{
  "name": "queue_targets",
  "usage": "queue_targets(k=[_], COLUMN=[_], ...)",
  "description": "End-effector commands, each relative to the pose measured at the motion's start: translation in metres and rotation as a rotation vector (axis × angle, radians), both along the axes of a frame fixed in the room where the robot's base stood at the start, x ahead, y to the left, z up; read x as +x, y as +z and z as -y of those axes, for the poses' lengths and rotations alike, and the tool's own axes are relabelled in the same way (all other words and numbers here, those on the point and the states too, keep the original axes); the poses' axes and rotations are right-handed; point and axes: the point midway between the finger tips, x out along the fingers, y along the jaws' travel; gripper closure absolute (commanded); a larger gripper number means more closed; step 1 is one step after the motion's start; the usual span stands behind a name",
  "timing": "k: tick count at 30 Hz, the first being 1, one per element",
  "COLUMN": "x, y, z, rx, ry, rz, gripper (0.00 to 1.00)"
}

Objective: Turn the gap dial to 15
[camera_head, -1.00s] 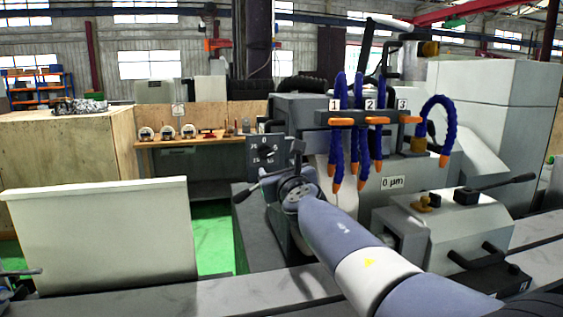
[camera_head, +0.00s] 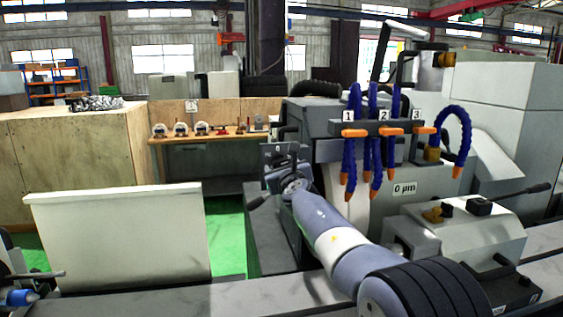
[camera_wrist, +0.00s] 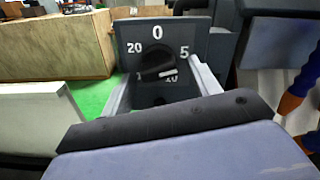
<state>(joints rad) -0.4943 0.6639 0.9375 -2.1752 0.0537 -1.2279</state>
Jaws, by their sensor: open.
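The gap dial (camera_wrist: 158,64) is a black knob on a dark grey panel with white numbers 0, 5 and 20 clear and the lower numbers partly hidden. My gripper (camera_wrist: 163,72) is open, with one grey finger on each side of the knob in the picture. I cannot tell whether either finger touches it. In the head view, my gripper (camera_head: 284,162) covers most of the dial panel (camera_head: 270,152), and the knob is hidden there.
Blue coolant hoses (camera_head: 349,165) with orange tips hang right of my arm. A 0 µm display (camera_head: 404,189) sits below them. A pale panel (camera_head: 120,235) stands at the left, and a wooden partition (camera_head: 75,155) behind it. Green floor (camera_head: 226,235) shows between.

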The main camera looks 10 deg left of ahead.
Motion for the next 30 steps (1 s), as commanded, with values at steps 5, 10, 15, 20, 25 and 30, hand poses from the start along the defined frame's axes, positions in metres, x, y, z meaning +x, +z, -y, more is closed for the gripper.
queue_targets(k=[5, 10, 15, 20, 25, 30], x=[0.0041, 0.0041, 0.004, 0.0039, 0.0039, 0.0039], y=[0.0001, -0.0004, -0.0004, -0.0004, -0.0004, -0.0004], z=[-0.0018, -0.0018, -0.0018, -0.0018, -0.0018, -0.0019], rx=[0.0, 0.0, 0.0, 0.0, 0.0, 0.002], ry=[0.0, 0.0, 0.0, 0.0, 0.0, 0.0], rz=[0.0, 0.0, 0.0, 0.0, 0.0, -0.001], gripper=[0.41, 0.41, 0.51, 0.64, 0.78, 0.85])
